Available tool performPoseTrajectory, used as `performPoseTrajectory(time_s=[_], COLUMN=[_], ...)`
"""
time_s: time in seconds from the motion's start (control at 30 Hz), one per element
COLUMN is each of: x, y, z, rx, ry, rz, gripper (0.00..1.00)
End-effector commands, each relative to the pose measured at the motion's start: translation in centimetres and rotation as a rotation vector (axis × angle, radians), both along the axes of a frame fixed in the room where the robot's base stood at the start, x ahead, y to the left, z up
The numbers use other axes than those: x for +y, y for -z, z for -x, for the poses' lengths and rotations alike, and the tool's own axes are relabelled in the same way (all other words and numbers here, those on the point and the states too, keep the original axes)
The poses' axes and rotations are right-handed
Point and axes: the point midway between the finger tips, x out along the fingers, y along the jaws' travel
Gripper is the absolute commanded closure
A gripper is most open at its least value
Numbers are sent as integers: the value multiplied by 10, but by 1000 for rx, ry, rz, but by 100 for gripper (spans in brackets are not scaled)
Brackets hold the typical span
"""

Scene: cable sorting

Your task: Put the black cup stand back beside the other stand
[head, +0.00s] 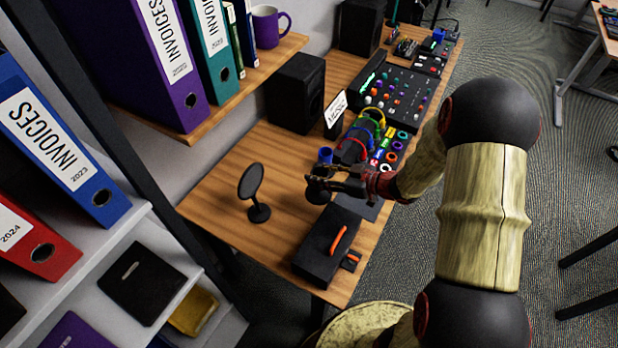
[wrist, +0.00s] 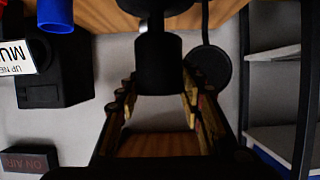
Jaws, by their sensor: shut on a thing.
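The black cup stand (head: 318,197) is in my gripper (head: 324,181), low over the middle of the wooden table. Whether its base touches the table is unclear. In the wrist view the held stand (wrist: 158,62) sits between the two fingers of my gripper (wrist: 158,105), its wider part at the top edge.
A black box (head: 323,250) with an orange item on top lies at the table's near end. A blue cup (head: 325,155) is just behind my gripper. Coloured cables and rolls (head: 385,150), a sign (head: 335,112) and a speaker (head: 296,92) are farther back. Bare wood surrounds the other stand.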

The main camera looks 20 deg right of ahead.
Motion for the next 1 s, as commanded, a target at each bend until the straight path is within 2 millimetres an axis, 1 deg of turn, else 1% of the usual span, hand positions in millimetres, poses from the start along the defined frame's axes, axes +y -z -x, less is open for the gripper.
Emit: performPoseTrajectory(time_s=[0.03, 0.2, 0.3, 0.43, 0.5, 0.77, 0.83, 0.9, 1.0], x=[1, 3, 3, 4, 4, 4, 5, 5, 5], y=[7, 22, 40, 56, 63, 74, 81, 94, 107], z=[-11, -45, -57, -72, -77, -88, -93, -91, -91], rx=[-3, -3, -1, -2, -1, -2, -2, -1, -2], ry=[-2, -3, 0, -1, 0, 1, 1, 1, 1], rz=[2, 1, -1, 1, 0, 0, 0, 0, 0], gripper=[100, 100, 100, 100, 100, 100, 100, 100, 100])
